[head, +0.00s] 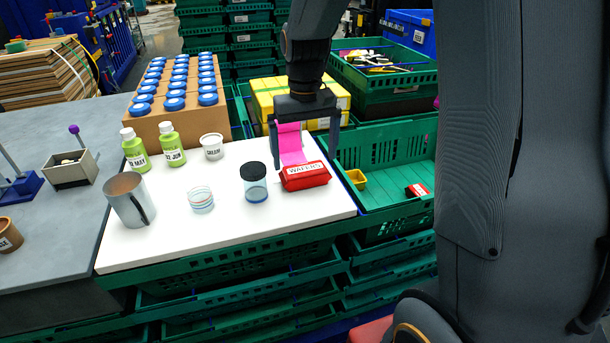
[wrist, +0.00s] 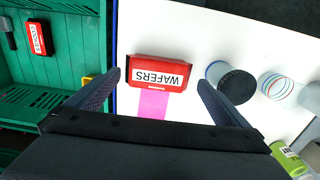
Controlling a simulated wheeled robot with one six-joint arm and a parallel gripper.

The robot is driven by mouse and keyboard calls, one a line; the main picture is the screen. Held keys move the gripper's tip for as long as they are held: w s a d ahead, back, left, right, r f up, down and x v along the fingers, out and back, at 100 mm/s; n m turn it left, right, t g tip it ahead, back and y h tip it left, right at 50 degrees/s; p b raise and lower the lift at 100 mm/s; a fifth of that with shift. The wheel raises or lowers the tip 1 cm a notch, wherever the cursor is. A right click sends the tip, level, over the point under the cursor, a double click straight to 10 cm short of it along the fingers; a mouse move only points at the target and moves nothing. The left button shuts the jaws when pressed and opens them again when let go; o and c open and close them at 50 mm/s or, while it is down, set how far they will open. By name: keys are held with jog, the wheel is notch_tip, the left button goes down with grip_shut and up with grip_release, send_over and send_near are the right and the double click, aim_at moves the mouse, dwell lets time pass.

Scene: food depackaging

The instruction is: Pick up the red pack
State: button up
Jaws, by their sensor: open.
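The red pack (head: 305,176), labelled WAFERS, lies on the white board near its right edge. In the wrist view the red pack (wrist: 158,72) lies ahead of my fingertips and between their lines, with its label facing up. My gripper (head: 305,150) is open and empty, pointing down above and just behind the pack. In the wrist view my gripper's fingers (wrist: 157,80) stand wide apart, apart from the pack. A pink strip (head: 290,144) lies on the board behind the pack, partly hidden by my gripper.
A dark-lidded jar (head: 255,183) stands just left of the pack, with a ringed clear cup (head: 201,200) and metal mug (head: 129,199) farther left. A green crate (head: 380,194) on the right holds a small red pack (head: 417,190) and yellow tray (head: 356,179). The board's front is clear.

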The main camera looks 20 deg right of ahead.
aim_at(305, 169)
jog(key=shift+w+d+f+p, duration=0.15)
jog(key=shift+f+p, duration=0.15)
jog(key=shift+f, duration=0.7)
jog(key=shift+w+a+f+p, duration=0.1)
jog(key=shift+f+p, duration=0.25)
jog(key=shift+f, duration=0.7)
jog(key=shift+w+d+f+p, duration=0.15)
jog(key=shift+f+p, duration=0.15)
jog(key=shift+f, duration=0.7)
jog(key=c, duration=1.1)
jog(key=shift+r, duration=0.1)
